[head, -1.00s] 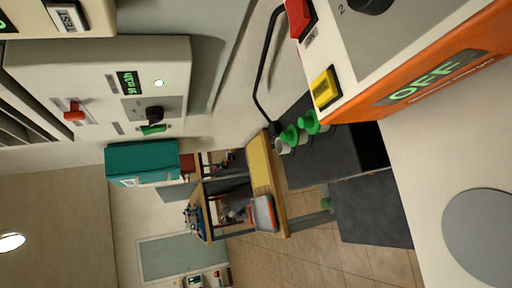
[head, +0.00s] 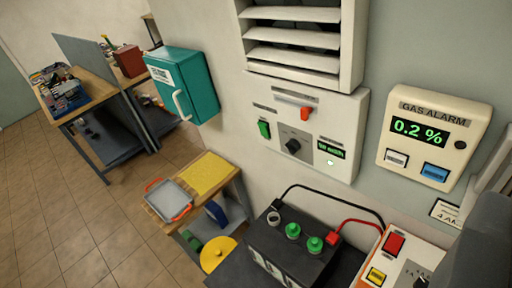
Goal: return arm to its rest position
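The fingers of my gripper do not show in the head view. A dark grey rounded shape fills the lower right corner and hides part of the orange-sided control box (head: 400,262); it may be part of my own arm, but I cannot tell. The camera on the arm looks down over the room, with the picture nearly upright and slightly tilted. Nothing held is visible.
A gas alarm (head: 434,138) reading 0.2 %, a fan control panel (head: 350,110) and a teal cabinet (head: 184,84) are on the wall. A black battery (head: 285,250) with red and black cables stands below. Workbenches (head: 85,100) stand left; tiled floor (head: 80,220) is open there.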

